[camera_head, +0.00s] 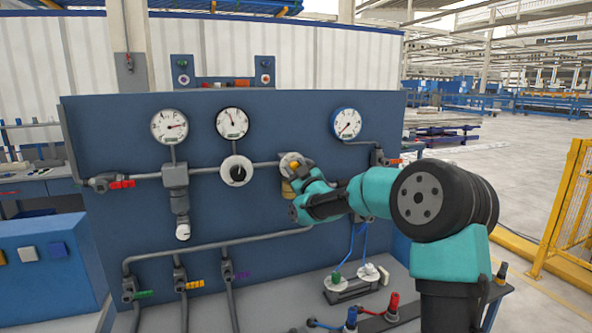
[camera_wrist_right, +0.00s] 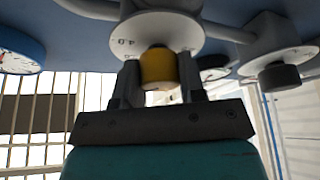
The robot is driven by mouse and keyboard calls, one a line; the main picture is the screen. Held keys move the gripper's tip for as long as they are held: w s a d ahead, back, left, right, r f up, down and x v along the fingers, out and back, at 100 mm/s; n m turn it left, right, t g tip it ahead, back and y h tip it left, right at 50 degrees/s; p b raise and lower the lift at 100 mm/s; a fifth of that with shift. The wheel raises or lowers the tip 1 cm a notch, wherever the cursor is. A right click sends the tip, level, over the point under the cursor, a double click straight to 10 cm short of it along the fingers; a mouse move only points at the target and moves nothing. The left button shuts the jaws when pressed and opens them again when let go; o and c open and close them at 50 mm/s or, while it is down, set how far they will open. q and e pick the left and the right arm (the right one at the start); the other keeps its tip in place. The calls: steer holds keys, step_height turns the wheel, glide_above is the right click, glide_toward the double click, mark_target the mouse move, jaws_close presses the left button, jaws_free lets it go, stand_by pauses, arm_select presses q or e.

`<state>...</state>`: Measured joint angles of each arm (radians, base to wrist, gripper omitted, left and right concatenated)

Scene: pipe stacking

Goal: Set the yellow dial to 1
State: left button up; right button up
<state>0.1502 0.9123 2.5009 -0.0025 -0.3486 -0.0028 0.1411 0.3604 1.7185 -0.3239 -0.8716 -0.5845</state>
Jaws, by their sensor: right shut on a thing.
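The yellow dial (camera_wrist_right: 158,68) is a yellow knob on a round white scale plate (camera_wrist_right: 135,35) in the right wrist view. A marking like "4.0" shows upside down on the plate; the knob's exact setting cannot be read. My right gripper (camera_wrist_right: 158,80) is shut on the yellow dial, one finger on each side. My left gripper is not in view.
The blue panel (camera_head: 100,130) carries pipes and three white gauges, the right one (camera_head: 346,123) above my right arm. A black dial (camera_head: 237,171) sits left of my right gripper. A yellow fence (camera_head: 565,205) is at right.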

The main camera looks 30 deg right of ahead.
steer(key=n+y, duration=0.1)
steer(key=n, duration=0.2)
steer(key=n+g+y, duration=0.1)
steer(key=n, duration=0.1)
steer(key=shift+n, duration=0.4)
steer(key=n+g, duration=0.1)
steer(key=n, duration=0.1)
steer(key=n+y, duration=0.1)
steer(key=n, duration=0.2)
steer(key=shift+g, duration=0.4)
steer(key=n+g, duration=0.2)
steer(key=n, duration=0.2)
steer(key=shift+n, duration=0.3)
steer(key=shift+n+g, duration=0.6)
steer(key=shift+n, duration=1)
steer(key=o, duration=0.9)
steer(key=shift+o, duration=0.2)
